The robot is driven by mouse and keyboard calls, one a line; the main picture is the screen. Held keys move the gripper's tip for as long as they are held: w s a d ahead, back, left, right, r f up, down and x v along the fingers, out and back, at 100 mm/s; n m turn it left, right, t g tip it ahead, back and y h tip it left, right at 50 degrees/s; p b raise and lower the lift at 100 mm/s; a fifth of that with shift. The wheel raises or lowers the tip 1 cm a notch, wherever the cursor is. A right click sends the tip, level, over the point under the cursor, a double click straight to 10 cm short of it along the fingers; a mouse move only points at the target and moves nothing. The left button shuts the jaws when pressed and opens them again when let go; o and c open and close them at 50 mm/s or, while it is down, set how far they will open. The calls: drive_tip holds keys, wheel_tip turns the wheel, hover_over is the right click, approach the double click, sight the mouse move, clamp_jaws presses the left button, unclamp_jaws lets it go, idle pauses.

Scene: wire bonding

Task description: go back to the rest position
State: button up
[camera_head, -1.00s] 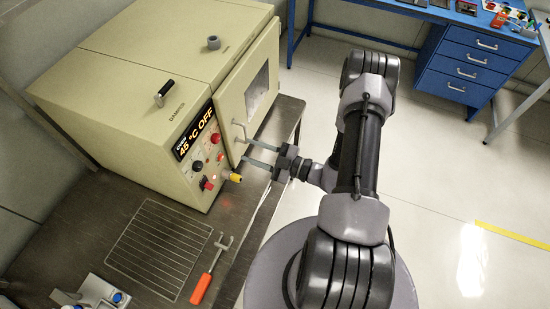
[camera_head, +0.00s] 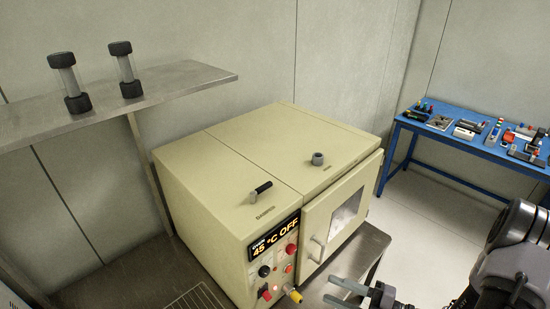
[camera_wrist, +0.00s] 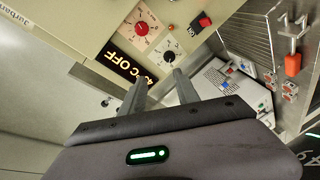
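My gripper (camera_head: 340,291) is at the lower edge of the head view, in front of the oven door (camera_head: 338,222). Its two fingers are apart with nothing between them; the wrist view also shows the empty gripper (camera_wrist: 160,90). The cream oven (camera_head: 230,170) has a display (camera_head: 275,238) reading 45 °C OFF. Its door looks shut or nearly so, and the fingers appear clear of its handle (camera_head: 318,248).
A wall shelf (camera_head: 170,86) with two dark-capped cylinders stands at the upper left. A blue workbench (camera_head: 465,143) with several small items is at the right. The wrist view shows a wire rack (camera_wrist: 258,38) and an orange-handled tool (camera_wrist: 293,64).

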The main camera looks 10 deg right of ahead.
drive_tip(key=s+a+r+m+g+h+b, duration=0.1)
drive_tip(key=s+a+m+g+h+b, duration=0.1)
drive_tip(key=s+a+m+h+b, duration=0.3)
drive_tip(key=s+a+r+m+g+h+b, duration=0.2)
drive_tip(key=s+a+m+h+b, duration=0.3)
drive_tip(key=m+b, duration=0.7)
drive_tip(key=a+m+h, duration=0.1)
drive_tip(key=m, duration=0.8)
drive_tip(key=shift+s+g+b, duration=0.3)
drive_tip(key=shift+s+b, duration=0.05)
drive_tip(key=shift+s, duration=0.05)
